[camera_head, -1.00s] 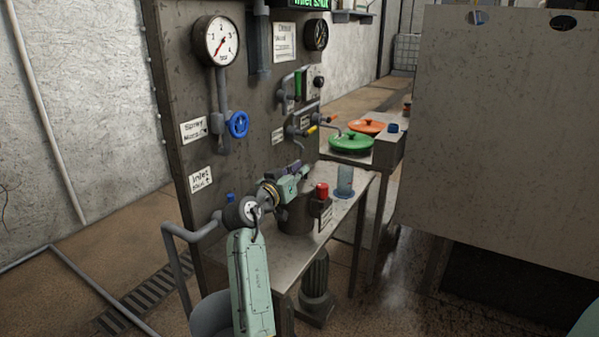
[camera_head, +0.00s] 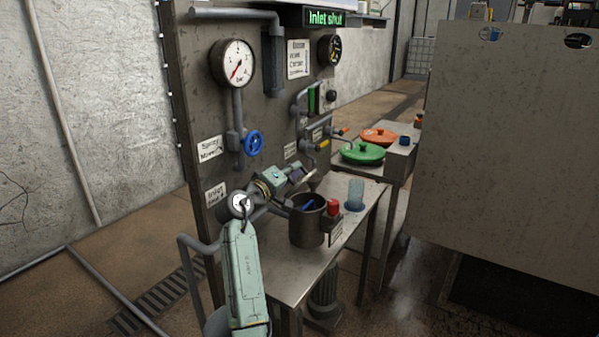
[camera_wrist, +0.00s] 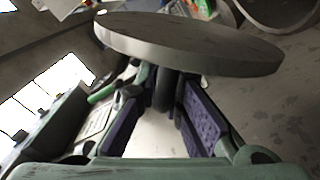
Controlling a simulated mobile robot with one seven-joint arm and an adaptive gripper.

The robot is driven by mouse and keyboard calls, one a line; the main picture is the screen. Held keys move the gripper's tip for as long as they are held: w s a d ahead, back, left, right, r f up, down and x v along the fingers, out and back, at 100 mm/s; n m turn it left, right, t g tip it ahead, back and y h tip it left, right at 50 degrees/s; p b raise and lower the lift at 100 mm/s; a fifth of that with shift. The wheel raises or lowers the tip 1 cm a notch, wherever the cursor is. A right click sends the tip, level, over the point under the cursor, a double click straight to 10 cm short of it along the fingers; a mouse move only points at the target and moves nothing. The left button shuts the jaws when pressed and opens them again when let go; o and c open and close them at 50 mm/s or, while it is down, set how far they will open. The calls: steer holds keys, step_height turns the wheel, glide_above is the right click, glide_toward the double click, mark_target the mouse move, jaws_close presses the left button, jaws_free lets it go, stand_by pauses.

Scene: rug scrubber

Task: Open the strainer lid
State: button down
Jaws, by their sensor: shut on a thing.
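The strainer is a dark cylindrical pot (camera_head: 307,228) on the metal bench. Its top is open and something blue (camera_head: 307,205) shows inside. In the wrist view the lid is a round grey disc (camera_wrist: 190,45), tilted and clear of the pot. My gripper (camera_wrist: 168,92) has its purple fingers shut on the dark stem under the disc. In the head view my gripper (camera_head: 297,175) is above and left of the pot's rim, close to the panel; the lid is hard to make out there. A large round rim, probably the pot's, shows at the wrist view's top right (camera_wrist: 262,22).
A red knob (camera_head: 333,206) and a clear cup (camera_head: 356,194) stand right of the pot. The panel behind carries a gauge (camera_head: 233,64), a blue handwheel (camera_head: 254,143) and pipes. Green (camera_head: 362,153) and orange (camera_head: 379,136) lids lie farther back. The bench's front (camera_head: 293,274) is bare.

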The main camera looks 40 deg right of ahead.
steer(key=shift+w+a+f+n+p, duration=0.1)
steer(key=shift+w+a+n, duration=0.2)
steer(key=shift+w+n, duration=0.3)
steer(key=shift+w+a+f+n+p, duration=0.15)
steer(key=shift+w+a+n, duration=0.2)
steer(key=shift+w, duration=0.3)
steer(key=shift+w+a+n+p, duration=0.1)
steer(key=shift+w+a+n, duration=0.1)
steer(key=shift+w+n, duration=0.4)
steer(key=c, duration=1.7)
jaws_free()
steer(key=shift+f, duration=0.1)
